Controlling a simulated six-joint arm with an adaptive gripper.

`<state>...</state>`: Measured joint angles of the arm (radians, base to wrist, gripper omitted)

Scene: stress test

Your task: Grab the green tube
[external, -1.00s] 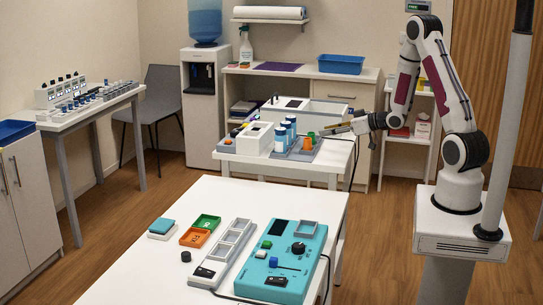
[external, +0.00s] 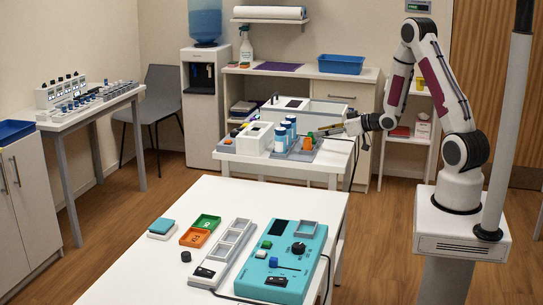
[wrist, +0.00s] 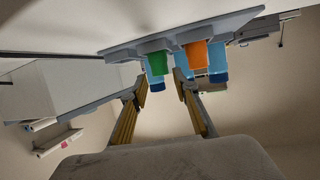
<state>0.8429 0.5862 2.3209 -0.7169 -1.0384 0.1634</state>
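The green tube (external: 310,134) stands in the grey rack (external: 299,154) on the back table, beside the orange tube (external: 307,143). My gripper (external: 321,131) is close to the green tube, on its right. In the wrist view, which looks upside down, the green tube (wrist: 158,63) hangs from the rack (wrist: 120,47) beside the orange tube (wrist: 195,55). My gripper (wrist: 160,82) is open there, with its yellow-lined fingers apart. The green tube lies ahead of the gap between the fingertips, and I see no grip on it.
Blue-capped bottles (external: 287,129) stand just left of the two tubes; they show behind them in the wrist view (wrist: 217,65). A white device (external: 255,138) is further left. The front table holds a teal device (external: 277,268) and trays.

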